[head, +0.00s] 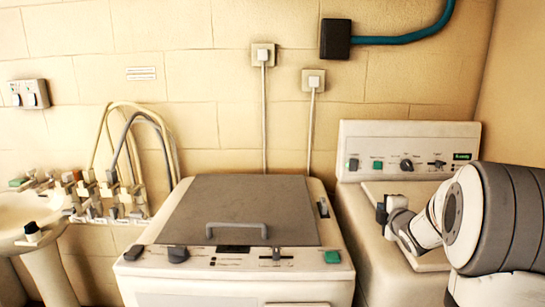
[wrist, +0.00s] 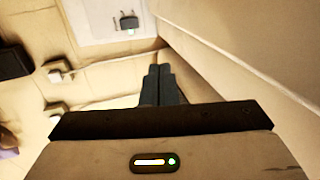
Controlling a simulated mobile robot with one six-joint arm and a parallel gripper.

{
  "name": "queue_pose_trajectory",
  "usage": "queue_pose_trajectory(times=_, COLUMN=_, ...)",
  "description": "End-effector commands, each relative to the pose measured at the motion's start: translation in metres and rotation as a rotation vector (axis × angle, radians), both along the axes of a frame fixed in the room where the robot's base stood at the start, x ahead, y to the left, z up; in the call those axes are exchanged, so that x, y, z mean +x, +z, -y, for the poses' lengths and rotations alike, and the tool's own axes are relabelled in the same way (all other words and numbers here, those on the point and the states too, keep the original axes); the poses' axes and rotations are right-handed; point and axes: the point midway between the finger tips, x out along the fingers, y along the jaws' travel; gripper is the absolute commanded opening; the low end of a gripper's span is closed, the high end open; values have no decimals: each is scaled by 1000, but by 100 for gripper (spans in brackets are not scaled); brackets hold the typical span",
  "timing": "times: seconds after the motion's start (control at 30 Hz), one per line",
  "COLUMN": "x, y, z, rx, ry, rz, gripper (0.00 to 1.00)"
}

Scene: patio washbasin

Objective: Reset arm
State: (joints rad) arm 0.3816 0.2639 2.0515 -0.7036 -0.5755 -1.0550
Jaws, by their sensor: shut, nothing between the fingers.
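My gripper (wrist: 159,70) is shut and empty, its two dark fingers side by side in the wrist view. In the head view my arm is at the right, folded in front of the right-hand machine (head: 375,253), and the dark end of my gripper (head: 382,209) shows over that machine's top. The arm hides part of the machine's top and front. I cannot tell how far the gripper is above the top.
A machine with a grey lid and handle (head: 237,229) stands in the middle. At the left are a white basin (head: 22,219) and a row of taps with hoses (head: 104,193). Wall sockets (head: 263,54) and a dark box with a teal pipe (head: 336,38) are on the tiled wall.

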Motion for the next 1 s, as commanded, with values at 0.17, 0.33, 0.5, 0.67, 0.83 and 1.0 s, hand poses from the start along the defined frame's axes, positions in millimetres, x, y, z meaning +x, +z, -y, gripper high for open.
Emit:
queue_pose_trajectory(times=0.17, x=-5, y=2, z=-4, rx=30, ry=-26, rz=-21, gripper=0)
queue_pose_trajectory(times=0.33, x=-19, y=4, z=-11, rx=107, ry=-94, rz=-69, gripper=0)
queue_pose_trajectory(times=0.5, x=-40, y=6, z=-21, rx=218, ry=-191, rz=-136, gripper=0)
queue_pose_trajectory(times=0.67, x=-74, y=4, z=-36, rx=367, ry=-319, rz=-224, gripper=0)
queue_pose_trajectory(times=0.83, x=-140, y=-3, z=-65, rx=600, ry=-532, rz=-367, gripper=0)
queue_pose_trajectory(times=1.0, x=-239, y=-22, z=-111, rx=890, ry=-820, rz=-571, gripper=0)
